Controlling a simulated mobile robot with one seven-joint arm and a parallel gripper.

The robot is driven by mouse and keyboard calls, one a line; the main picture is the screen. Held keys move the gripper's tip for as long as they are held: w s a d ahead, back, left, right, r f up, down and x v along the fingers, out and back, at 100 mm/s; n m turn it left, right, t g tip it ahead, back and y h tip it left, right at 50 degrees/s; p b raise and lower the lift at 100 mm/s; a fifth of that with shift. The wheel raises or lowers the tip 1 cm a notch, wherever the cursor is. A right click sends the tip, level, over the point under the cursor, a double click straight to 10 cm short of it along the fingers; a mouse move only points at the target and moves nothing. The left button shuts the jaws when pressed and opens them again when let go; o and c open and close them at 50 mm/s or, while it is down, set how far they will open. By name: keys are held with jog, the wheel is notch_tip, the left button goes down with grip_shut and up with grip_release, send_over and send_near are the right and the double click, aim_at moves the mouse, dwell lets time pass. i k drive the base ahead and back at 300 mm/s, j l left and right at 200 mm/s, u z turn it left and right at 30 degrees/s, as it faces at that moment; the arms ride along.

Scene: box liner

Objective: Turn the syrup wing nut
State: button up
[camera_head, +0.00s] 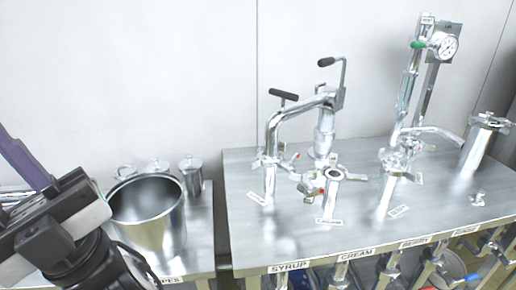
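The "SYRUP" label (288,266) is on the front edge of the right steel table. Behind it, a steel upright pipe (270,182) stands on the table with a clamp fitting (268,160) around its upper part. A small wing-like piece (293,157) sticks out on the clamp's right side. The view is too small to tell which piece is the syrup wing nut or how it is turned. My gripper (25,165) is at the far left, well apart from the fittings. Only a dark purple finger and the wrist show, so its opening cannot be told.
A large open steel pot (149,213) stands on the left table, near my wrist, with a lidded canister (191,174) behind it. A tall pipe assembly with a gauge (446,46) stands at right. A bent pipe with black handles (284,97) arches above the middle fittings.

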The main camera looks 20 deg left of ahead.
aim_at(288, 163)
jog(key=j+u, duration=0.1)
jog(key=j, duration=0.4)
jog(key=i+j, duration=0.1)
jog(key=j, duration=0.4)
jog(key=i+u, duration=0.1)
jog(key=i, duration=0.35)
